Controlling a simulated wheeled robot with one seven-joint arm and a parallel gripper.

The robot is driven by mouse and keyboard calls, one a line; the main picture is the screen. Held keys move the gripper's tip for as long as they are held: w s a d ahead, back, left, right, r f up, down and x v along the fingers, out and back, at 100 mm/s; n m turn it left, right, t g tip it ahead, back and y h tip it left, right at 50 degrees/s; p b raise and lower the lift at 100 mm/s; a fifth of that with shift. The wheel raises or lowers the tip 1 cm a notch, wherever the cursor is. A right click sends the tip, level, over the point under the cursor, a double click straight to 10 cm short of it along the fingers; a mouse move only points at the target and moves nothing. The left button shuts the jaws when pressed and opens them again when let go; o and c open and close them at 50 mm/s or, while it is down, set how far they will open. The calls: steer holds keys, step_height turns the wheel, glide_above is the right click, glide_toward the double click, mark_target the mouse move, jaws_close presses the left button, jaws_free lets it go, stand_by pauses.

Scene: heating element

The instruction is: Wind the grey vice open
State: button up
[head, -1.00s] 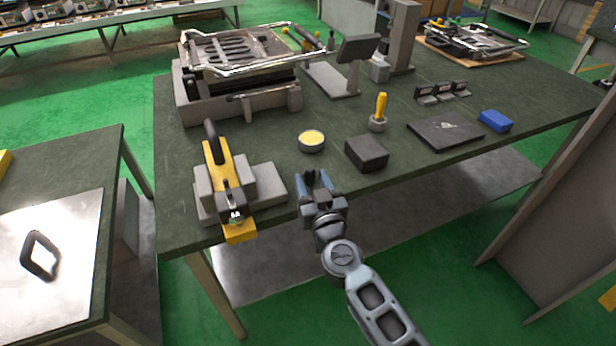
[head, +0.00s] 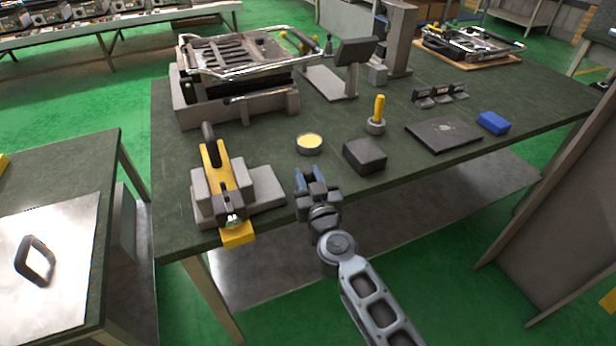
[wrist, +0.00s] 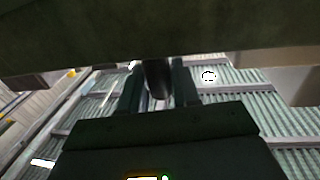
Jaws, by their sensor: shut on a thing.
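The grey vice (head: 260,187) sits at the front left corner of the dark green bench. A yellow bar (head: 215,165) lies along it, and its yellow front end (head: 237,235) hangs over the bench edge. My gripper (head: 307,175) is at the bench's front edge, just right of the vice. In the wrist view, my fingers (wrist: 157,85) stand either side of a dark rounded piece (wrist: 157,78) and are shut on it. It may be the vice's handle; the gripper hides this part in the head view. I cannot tell how wide the vice's jaws are.
A round tin with a yellow top (head: 309,143) and a dark block (head: 365,155) stand close behind and right of my gripper. A grey fixture (head: 235,100) stands behind.

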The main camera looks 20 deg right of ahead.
steer(key=shift+c, duration=0.5)
jaws_close()
steer(key=shift+d+n+y, duration=0.2)
steer(key=shift+n+y, duration=0.1)
steer(key=shift+y, duration=0.2)
